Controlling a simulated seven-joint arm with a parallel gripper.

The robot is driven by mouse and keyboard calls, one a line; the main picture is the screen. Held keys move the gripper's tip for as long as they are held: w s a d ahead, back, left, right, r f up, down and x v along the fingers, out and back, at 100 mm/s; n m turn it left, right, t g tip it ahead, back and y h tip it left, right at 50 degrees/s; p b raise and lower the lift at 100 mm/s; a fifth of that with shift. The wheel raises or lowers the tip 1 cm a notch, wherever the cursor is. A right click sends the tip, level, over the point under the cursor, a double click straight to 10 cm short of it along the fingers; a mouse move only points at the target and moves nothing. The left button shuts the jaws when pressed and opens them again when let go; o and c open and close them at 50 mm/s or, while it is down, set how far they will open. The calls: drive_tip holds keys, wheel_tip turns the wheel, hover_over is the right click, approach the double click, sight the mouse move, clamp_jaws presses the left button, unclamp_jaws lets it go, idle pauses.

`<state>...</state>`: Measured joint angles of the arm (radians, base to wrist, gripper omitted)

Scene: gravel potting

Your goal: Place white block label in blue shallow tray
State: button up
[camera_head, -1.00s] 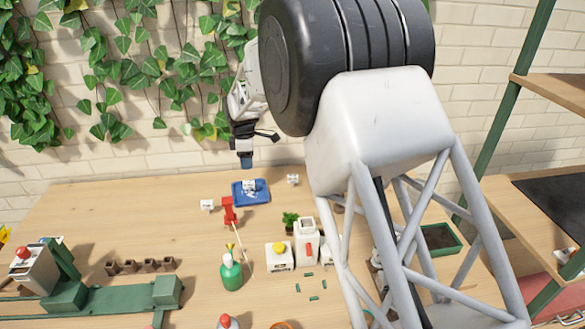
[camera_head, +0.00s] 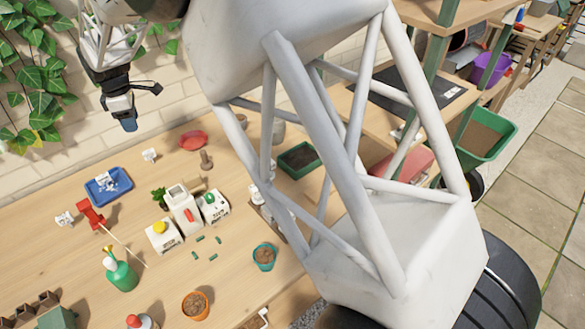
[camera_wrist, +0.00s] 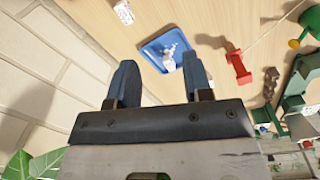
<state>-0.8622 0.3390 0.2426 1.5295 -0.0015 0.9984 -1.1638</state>
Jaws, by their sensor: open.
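The blue shallow tray (camera_head: 122,191) lies on the table at the left in the head view. It also shows in the wrist view (camera_wrist: 150,50), beyond my fingers. A white block with dark marks (camera_head: 106,182) sits in the tray; small white pieces beside it are too small to make out. One similar white block (camera_head: 149,155) stands on the table behind and right of the tray. Another (camera_head: 64,219) stands to its left, near a red tool. My gripper (camera_head: 129,124) is open and empty, raised above the table near the back wall. Its fingers (camera_wrist: 160,75) are spread apart in the wrist view.
The brick wall is close behind my gripper. My arm hides part of the table.

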drive_tip(key=w+d+r+m, duration=0.1)
drive_tip(key=d+r+m, duration=0.3)
drive_tip(key=d, duration=0.8)
drive_tip(key=w+d+r+m, duration=0.15)
drive_tip(key=d+r, duration=0.45)
drive_tip(key=d, duration=0.6)
drive_tip(key=s+d+r+m+t, duration=0.1)
drive_tip(key=s+d+r+m, duration=0.15)
drive_tip(key=d, duration=0.65)
drive_tip(key=s+d+r+m, duration=0.2)
drive_tip(key=s+d+m, duration=0.1)
drive_tip(key=d, duration=0.7)
drive_tip(key=s+d+m, duration=0.6)
drive_tip(key=s+d, duration=0.6)
drive_tip(key=d, duration=0.4)
drive_tip(key=s+d+f+m, duration=0.2)
drive_tip(key=s+d+m, duration=0.1)
drive_tip(key=s+d, duration=0.2)
drive_tip(key=s+d+f+m+t, duration=0.1)
drive_tip(key=s+d+f+m, duration=0.1)
drive_tip(key=s+d, duration=0.3)
drive_tip(key=s+m, duration=0.1)
drive_tip(key=s, duration=0.3)
drive_tip(key=shift+s+f, duration=0.2)
drive_tip(key=shift+f, duration=0.2)
